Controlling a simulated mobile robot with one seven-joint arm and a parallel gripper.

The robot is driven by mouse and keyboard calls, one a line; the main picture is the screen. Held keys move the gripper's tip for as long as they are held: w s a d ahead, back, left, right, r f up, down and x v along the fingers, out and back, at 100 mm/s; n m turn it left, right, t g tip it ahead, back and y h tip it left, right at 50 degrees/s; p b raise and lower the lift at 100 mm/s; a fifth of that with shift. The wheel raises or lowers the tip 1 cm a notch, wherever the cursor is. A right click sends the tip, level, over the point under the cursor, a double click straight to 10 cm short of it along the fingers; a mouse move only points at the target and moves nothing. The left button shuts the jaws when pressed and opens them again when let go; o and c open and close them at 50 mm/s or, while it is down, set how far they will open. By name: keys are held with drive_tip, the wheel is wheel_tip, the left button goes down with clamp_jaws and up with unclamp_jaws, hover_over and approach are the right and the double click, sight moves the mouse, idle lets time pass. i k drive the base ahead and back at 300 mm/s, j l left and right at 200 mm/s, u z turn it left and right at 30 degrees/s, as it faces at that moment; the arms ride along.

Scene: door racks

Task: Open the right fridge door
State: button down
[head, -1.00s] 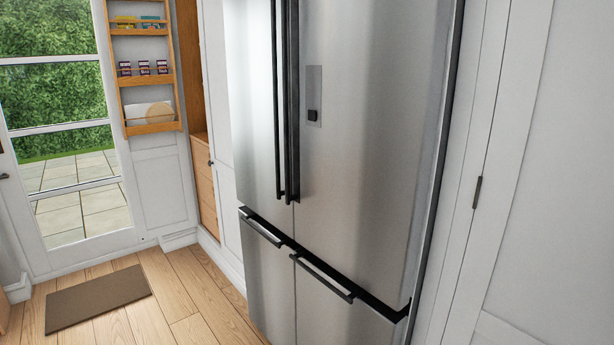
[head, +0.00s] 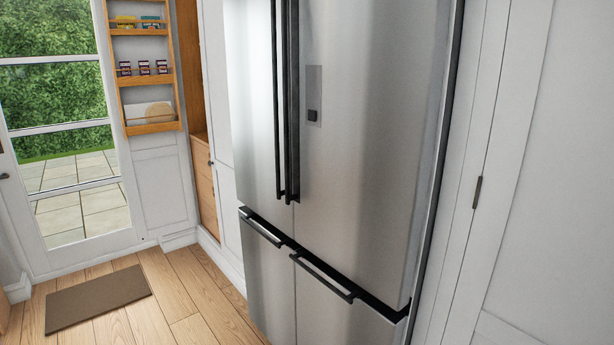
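The right fridge door (head: 370,140) is a tall brushed-steel panel with a small grey dispenser plate on it, and it looks shut. Its long black vertical handle (head: 292,110) runs down its left edge. The left fridge door (head: 252,100) is beside it, also shut, with its own black handle (head: 278,100) close alongside. The upper ends of both handles are cut off by the top of the frame. My gripper is not in view.
Below are two shut lower doors with black bar handles (head: 322,277). White panelling (head: 540,170) stands right of the fridge. A glazed door (head: 65,130), an orange wooden rack (head: 148,80) and a brown mat (head: 97,298) are at left. The wooden floor between mat and fridge is clear.

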sight(371, 72)
drive_tip(key=i+u, duration=0.3)
drive_tip(key=i, duration=0.25)
drive_tip(key=i+l+u, duration=0.2)
drive_tip(key=i+u, duration=0.15)
drive_tip(key=i, duration=0.15)
